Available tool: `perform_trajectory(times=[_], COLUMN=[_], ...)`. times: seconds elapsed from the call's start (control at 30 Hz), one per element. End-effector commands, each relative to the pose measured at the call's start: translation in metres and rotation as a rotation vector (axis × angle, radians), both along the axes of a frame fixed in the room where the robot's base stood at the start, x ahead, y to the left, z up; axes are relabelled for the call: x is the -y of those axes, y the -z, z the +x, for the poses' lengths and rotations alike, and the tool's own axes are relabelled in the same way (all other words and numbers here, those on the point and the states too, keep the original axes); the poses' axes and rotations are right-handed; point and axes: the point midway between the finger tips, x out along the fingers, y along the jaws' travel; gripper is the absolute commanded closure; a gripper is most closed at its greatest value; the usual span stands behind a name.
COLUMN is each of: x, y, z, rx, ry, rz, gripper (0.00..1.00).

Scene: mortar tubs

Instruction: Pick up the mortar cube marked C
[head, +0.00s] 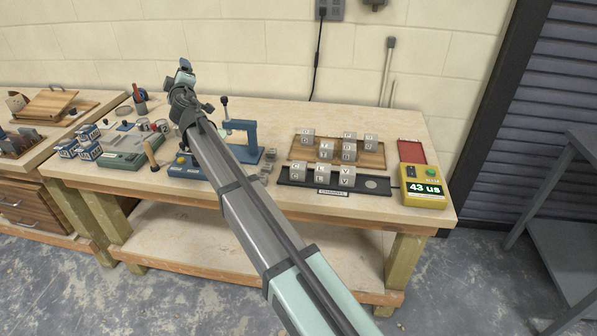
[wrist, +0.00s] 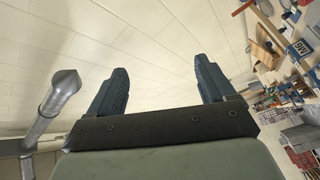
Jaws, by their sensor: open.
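Several grey mortar cubes with letters stand at the right of the bench in the head view. My gripper (head: 184,66) is raised above the bench's back left, well apart from the cubes. In the wrist view my gripper (wrist: 163,84) has its two dark fingers spread with nothing between them. No cubes can be made out in the wrist view.
Behind the black tray, a wooden board (head: 377,162) holds several more cubes. A yellow meter (head: 423,185) reading 43 µs stands at the right, by a red plate (head: 412,151). A blue frame (head: 243,140) stands left of the cubes, partly behind my arm.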

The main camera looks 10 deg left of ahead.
Motion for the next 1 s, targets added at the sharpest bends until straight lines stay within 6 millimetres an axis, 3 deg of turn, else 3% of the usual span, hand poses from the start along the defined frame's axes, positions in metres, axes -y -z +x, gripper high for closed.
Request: perform_trajectory(times=[0.17,0.3,0.47,0.77,0.87,1.0], x=[-0.005,0.012,0.047,0.129,0.165,0.231], y=[-0.03,-0.042,-0.038,-0.008,0.009,0.046], z=[0.012,0.028,0.051,0.092,0.105,0.116], rx=[0.092,0.076,-0.044,-0.356,-0.493,-0.744], ry=[-0.05,-0.042,0.023,0.214,0.307,0.501], rz=[-0.025,0.024,0.153,0.482,0.638,0.94], gripper=[0.17,0.17,0.17,0.17,0.17,0.17])
